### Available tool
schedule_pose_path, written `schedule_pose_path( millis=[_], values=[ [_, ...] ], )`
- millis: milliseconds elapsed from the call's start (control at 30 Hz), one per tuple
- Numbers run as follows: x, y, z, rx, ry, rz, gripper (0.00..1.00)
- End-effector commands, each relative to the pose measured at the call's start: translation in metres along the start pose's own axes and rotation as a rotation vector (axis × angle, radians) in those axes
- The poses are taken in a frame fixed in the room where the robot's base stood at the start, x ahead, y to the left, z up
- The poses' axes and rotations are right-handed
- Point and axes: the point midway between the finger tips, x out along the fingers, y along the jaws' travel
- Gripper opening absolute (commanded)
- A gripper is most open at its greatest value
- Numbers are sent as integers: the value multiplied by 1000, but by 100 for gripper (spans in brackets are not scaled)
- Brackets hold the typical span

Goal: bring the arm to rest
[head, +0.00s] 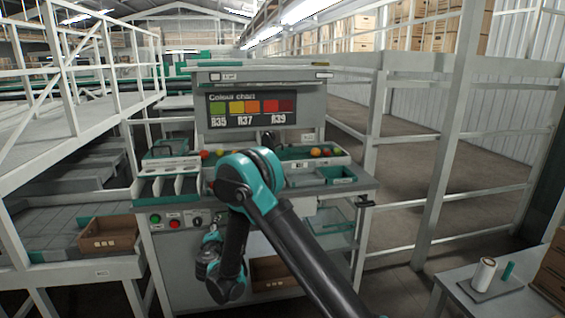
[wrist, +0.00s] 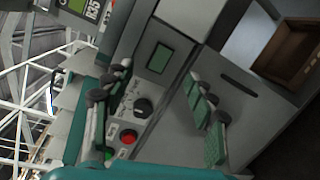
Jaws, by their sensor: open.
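My gripper (wrist: 160,112) is open and empty in the wrist view, its two fingers wide apart. Between and behind them is the grey front panel of the sorting station, with a red button (wrist: 128,136), a green button and a black knob (wrist: 143,107). In the head view my arm (head: 296,245) rises from the bottom right to a teal elbow and then hangs down before the station (head: 175,262). The gripper end is low there and hard to make out. I cannot tell its exact gap to the panel.
The station's bench carries white divided trays (head: 168,187), several tomatoes (head: 316,152) and a green bin (head: 338,175). A colour chart (head: 250,110) stands behind. A brown crate (head: 108,234) is at left. A side table (head: 490,292) at right holds a white roll. Railings flank both sides.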

Motion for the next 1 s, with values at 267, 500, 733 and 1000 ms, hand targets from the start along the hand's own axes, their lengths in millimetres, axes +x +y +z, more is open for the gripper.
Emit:
schedule_pose_path(
  millis=[267, 500, 733, 1000],
  values=[
    [2, -2, 155, 284, -157, -233, 56],
    [-35, -20, 267, 542, -295, -411, 56],
    [-98, -47, 351, 798, -428, -562, 56],
    [-192, -84, 411, 1110, -577, -718, 56]
  ],
)
